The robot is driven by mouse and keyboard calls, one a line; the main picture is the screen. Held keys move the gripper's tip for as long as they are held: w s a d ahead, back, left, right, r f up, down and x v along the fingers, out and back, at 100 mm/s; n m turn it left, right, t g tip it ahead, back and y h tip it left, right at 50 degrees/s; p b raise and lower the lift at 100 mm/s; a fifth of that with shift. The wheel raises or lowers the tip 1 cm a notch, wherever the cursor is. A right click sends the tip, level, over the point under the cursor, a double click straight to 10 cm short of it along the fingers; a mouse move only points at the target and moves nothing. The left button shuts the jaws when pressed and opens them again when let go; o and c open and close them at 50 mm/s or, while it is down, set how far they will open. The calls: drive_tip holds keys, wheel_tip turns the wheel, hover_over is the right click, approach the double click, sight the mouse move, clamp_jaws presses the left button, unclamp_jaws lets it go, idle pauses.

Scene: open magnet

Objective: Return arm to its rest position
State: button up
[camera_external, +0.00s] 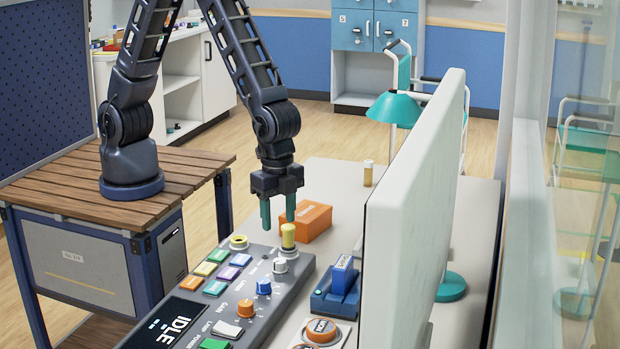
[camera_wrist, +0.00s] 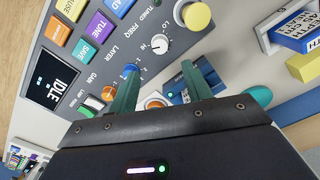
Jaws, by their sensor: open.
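My gripper (camera_external: 277,212) hangs from my arm over the far end of the grey control console (camera_external: 262,318), its two teal fingers pointing down. The fingers are apart with nothing between them. One finger is close to the yellow cylindrical knob (camera_external: 288,236) in the external view; I cannot tell whether they touch. In the wrist view the fingers (camera_wrist: 162,92) are spread over the console's knob side, and the yellow knob (camera_wrist: 196,16) lies beyond them. My arm's base stands on the wooden-topped cart (camera_external: 60,185). The console screen (camera_external: 166,326) reads IDLE.
An orange box (camera_external: 306,221) stands just behind the console. A blue block (camera_external: 343,274) sits in a holder to the right. A white panel (camera_external: 412,200) rises along the right side, with a teal lamp (camera_external: 394,108) behind it. A small yellow vial (camera_external: 368,173) stands farther back.

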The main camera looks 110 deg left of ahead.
drive_tip(key=s+a+r+n+t, duration=0.1)
drive_tip(key=s+a+r, duration=0.45)
drive_tip(key=r, duration=0.45)
drive_tip(key=s+a+r+n+t, duration=0.1)
drive_tip(key=s+a+r+n, duration=0.1)
drive_tip(key=s+a+r, duration=0.6)
drive_tip(key=s+a+r+n+t, duration=0.1)
drive_tip(key=s+a+r, duration=0.2)
drive_tip(key=s, duration=0.6)
drive_tip(key=s+a+r+n+t, duration=0.1)
drive_tip(key=s+a+r+n, duration=0.1)
drive_tip(key=s+a+r, duration=0.2)
drive_tip(key=s+r, duration=0.3)
drive_tip(key=s, duration=0.1)
drive_tip(key=shift+s+a+t, duration=0.2)
drive_tip(key=shift+s+t, duration=0.1)
drive_tip(key=shift+s, duration=0.1)
idle(1.3)
